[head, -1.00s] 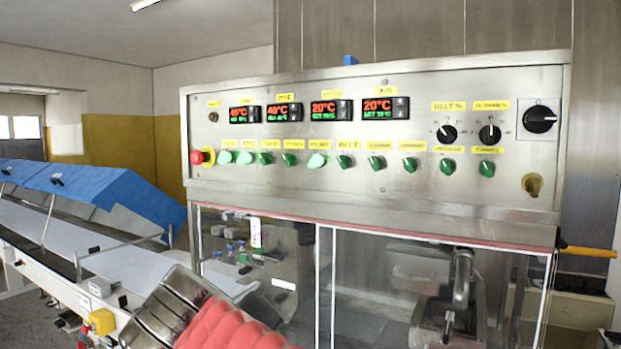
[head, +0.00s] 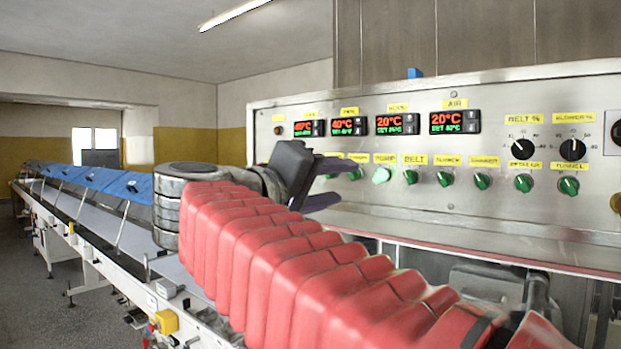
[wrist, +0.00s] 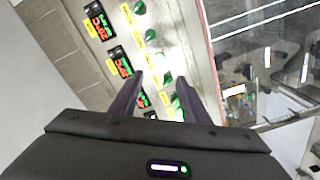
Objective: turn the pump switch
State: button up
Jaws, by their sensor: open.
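The control panel carries a row of green switches under yellow labels. The pump switch (head: 381,175) seems to be the bright, lit green one in the head view; its label is blurred and looks like PUMP, just left of the BELT switch (head: 411,177). My gripper (head: 332,181) is open and empty in front of the panel, left of that switch, its fingers partly covering switches farther left. In the wrist view my two fingers (wrist: 168,100) point at the switch row, with green switches between them. I cannot tell there which one is the pump switch, nor the remaining gap to the panel.
Red-lit displays (head: 397,124) sit above the switches, and two black dials (head: 523,146) are at the right. A glass enclosure lies below the panel. A long conveyor (head: 90,215) with blue covers runs along the left. My red-sleeved arm crosses the foreground.

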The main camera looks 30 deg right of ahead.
aim_at(377, 177)
jog(key=shift+x, duration=6.9)
jog(key=shift+f, duration=0.1)
jog(key=shift+c, duration=0.4)
jog(key=c, duration=0.9)
jog(key=shift+c, duration=0.4)
